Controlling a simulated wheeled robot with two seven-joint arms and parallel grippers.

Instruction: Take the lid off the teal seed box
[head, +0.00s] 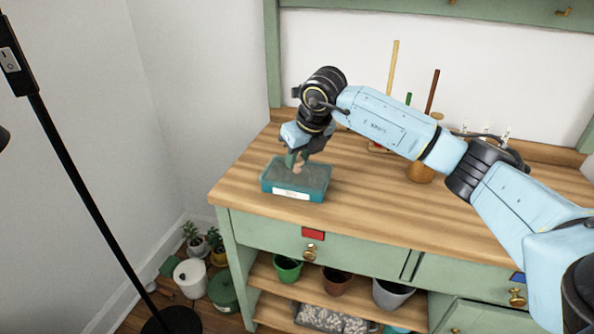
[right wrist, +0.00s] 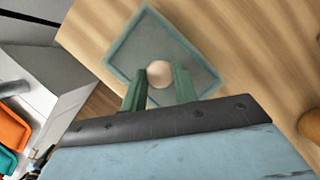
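The teal seed box (head: 320,183) with a white label stands on the left end of the wooden bench top. Its grey-teal lid (right wrist: 195,62) is on it, with a pale round knob (right wrist: 160,74) in the middle. My right gripper (head: 297,160) points down over the box. In the right wrist view its two green fingers (right wrist: 160,80) stand on either side of the knob, very close to it. I cannot tell whether they press on it. My left gripper is not in view.
The bench top (head: 240,188) has free room around the box. A brown pot (head: 420,172) and upright sticks stand farther back, partly behind my right arm. A black lamp stand (head: 85,190) rises at left. Pots fill the shelf below the drawers.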

